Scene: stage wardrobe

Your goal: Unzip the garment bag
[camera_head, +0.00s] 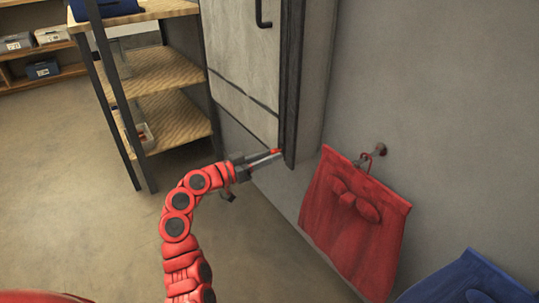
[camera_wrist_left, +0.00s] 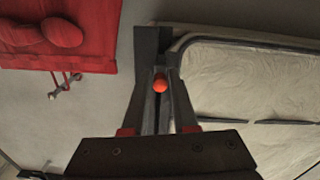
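The garment bag (camera_head: 240,55) is a tall cream-grey panel with dark edging, upright against the wall in the head view. Its pale face with a dark seam fills the right of the left wrist view (camera_wrist_left: 240,80). A small orange-red ball, which looks like the zip pull (camera_wrist_left: 160,84), sits between my left fingertips at the bag's dark edge. My left gripper (camera_head: 268,157) reaches the lower dark edge of the bag, with its fingers closed about the ball. The zip teeth cannot be made out. My right gripper is not in view.
A red bag (camera_head: 352,225) hangs from a wall hook (camera_head: 378,150) right of the garment bag. A blue item (camera_head: 470,282) is at lower right. A wooden shelf unit (camera_head: 160,80) stands left. The floor (camera_head: 70,170) between is clear.

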